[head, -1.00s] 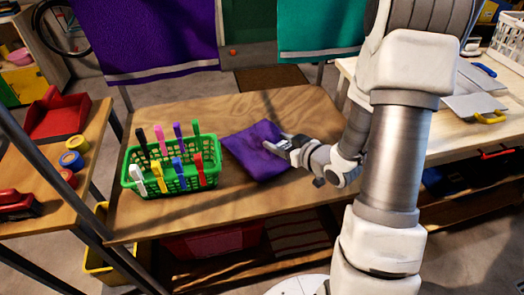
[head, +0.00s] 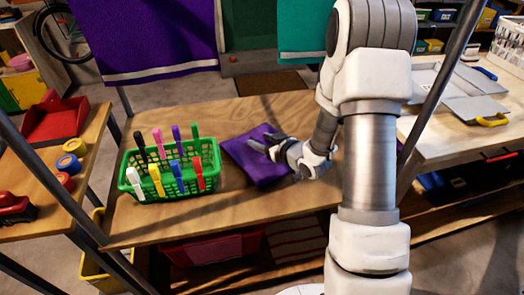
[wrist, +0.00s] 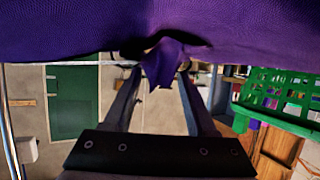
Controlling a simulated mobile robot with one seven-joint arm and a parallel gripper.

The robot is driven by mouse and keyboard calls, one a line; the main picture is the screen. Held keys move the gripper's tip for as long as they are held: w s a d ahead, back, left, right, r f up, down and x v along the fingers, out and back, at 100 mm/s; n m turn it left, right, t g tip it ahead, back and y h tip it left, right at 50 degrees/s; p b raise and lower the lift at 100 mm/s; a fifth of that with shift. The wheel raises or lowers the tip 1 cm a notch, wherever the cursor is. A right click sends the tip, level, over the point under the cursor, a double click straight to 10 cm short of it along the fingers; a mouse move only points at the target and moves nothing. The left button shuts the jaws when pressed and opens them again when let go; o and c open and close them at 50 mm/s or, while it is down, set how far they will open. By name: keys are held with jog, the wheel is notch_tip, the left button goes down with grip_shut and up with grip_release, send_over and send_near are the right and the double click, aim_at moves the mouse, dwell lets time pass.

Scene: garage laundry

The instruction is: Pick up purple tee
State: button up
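The purple tee (head: 250,167) is a folded pile lying flat on the wooden table, right of the green basket. My gripper (head: 260,142) reaches over its far right part from the right, low and close to the cloth. In the wrist view the tee (wrist: 70,30) fills the top. A purple fold (wrist: 162,68) of it pokes between the fingertips of my gripper (wrist: 160,78). The fingers stand apart there, and I see no firm pinch on the fold. The exact contact of the fingertips is hidden by cloth.
The green basket (head: 165,192) with several coloured clothespins stands just left of the tee; it also shows in the wrist view (wrist: 283,115). Purple and teal cloths (head: 150,40) hang behind. The wooden table (head: 230,220) is clear in front. Dark metal posts flank the area.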

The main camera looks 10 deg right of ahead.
grip_shut()
dwell(0.3)
